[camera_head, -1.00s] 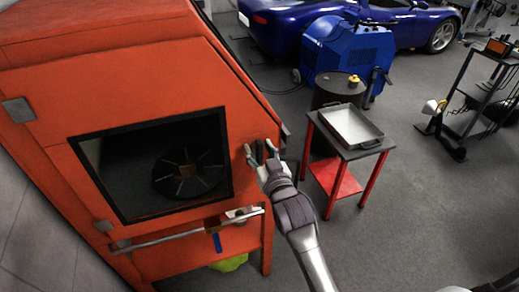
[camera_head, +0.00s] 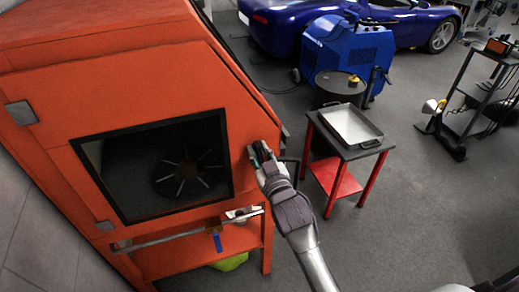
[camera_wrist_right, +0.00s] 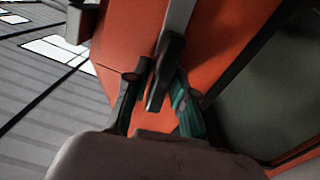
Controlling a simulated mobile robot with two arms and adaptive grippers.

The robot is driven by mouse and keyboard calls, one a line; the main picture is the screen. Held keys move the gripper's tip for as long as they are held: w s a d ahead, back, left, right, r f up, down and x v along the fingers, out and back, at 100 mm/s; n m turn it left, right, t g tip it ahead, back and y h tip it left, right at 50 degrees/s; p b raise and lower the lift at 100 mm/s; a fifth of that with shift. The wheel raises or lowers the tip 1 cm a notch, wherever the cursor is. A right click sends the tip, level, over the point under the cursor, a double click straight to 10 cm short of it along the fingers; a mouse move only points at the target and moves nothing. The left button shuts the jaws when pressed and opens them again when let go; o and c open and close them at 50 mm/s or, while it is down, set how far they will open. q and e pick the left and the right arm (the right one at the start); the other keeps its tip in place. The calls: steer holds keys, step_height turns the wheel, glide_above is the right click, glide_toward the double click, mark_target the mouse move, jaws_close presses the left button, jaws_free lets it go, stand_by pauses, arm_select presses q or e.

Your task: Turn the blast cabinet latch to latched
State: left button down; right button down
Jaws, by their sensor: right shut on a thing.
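The orange blast cabinet (camera_head: 120,75) fills the left of the head view, its door carrying a dark window (camera_head: 160,170). My right gripper (camera_head: 262,152) is at the right edge of the door and hides most of the latch there. In the right wrist view the latch (camera_wrist_right: 166,70) shows as a grey metal bar with a dark grip end, against the orange panel. The dark grip end lies between the fingers of my right gripper (camera_wrist_right: 158,88), which is shut on it. My left gripper is in neither view.
A red side table with a metal tray (camera_head: 349,125) stands right of the cabinet. Behind it are a dark drum (camera_head: 340,92) and a blue machine (camera_head: 345,55). A pipe with a blue-handled valve (camera_head: 217,241) runs below the window.

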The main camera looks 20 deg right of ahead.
steer(key=n+p, duration=0.1)
steer(key=n, duration=0.2)
steer(key=shift+a+n, duration=0.1)
steer(key=shift+n, duration=0.2)
steer(key=n+p, duration=0.1)
steer(key=n, duration=0.2)
steer(key=shift+a+n, duration=0.1)
steer(key=shift+n, duration=0.2)
steer(key=n, duration=0.2)
steer(key=n+p, duration=0.1)
steer(key=n, duration=0.1)
steer(key=shift+a+f+n, duration=0.1)
steer(key=shift+f+n, duration=0.1)
steer(key=shift+n, duration=0.1)
steer(key=shift+f+n, duration=0.1)
steer(key=shift+n, duration=1.9)
steer(key=c, duration=1)
jaws_free()
